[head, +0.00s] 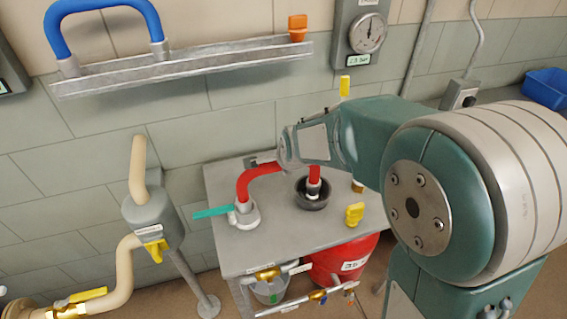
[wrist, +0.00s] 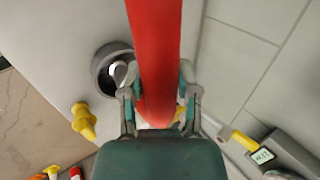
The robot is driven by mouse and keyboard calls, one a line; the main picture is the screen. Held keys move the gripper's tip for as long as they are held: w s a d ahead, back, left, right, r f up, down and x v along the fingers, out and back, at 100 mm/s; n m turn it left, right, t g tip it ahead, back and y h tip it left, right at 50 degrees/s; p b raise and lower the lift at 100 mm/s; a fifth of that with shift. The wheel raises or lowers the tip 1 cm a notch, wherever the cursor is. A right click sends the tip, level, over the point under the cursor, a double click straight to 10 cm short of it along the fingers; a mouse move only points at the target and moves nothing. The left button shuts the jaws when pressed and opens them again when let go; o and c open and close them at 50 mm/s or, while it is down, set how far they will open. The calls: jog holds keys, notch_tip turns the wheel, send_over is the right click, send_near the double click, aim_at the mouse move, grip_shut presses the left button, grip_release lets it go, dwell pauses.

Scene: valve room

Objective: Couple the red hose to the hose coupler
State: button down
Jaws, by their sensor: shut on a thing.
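The red hose (head: 262,171) arches over the grey bench top. Its left end meets a pale round fitting (head: 243,214) with a teal lever (head: 212,211). Its right end, with a pale metal tip, is at a dark round socket (head: 312,203); I cannot tell whether it is seated or just above it. Which of the two is the hose coupler is not clear. In the wrist view the red hose (wrist: 155,45) runs between the fingers of my gripper (wrist: 158,88), which is shut on it. The dark ring (wrist: 100,68) shows beside it with a metal piece inside. My wrist hides the arch's middle in the head view.
The grey bench (head: 270,235) has a yellow handle (head: 355,213) on top and a red vessel (head: 340,262) below. A blue hose (head: 105,8) hangs on a wall rail (head: 180,68). A gauge (head: 367,33) is above. A beige pipe (head: 138,165) stands left.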

jog(key=shift+c, duration=1.3)
grip_release()
jog(key=shift+o, duration=1.3)
jog(key=shift+r, duration=3.55)
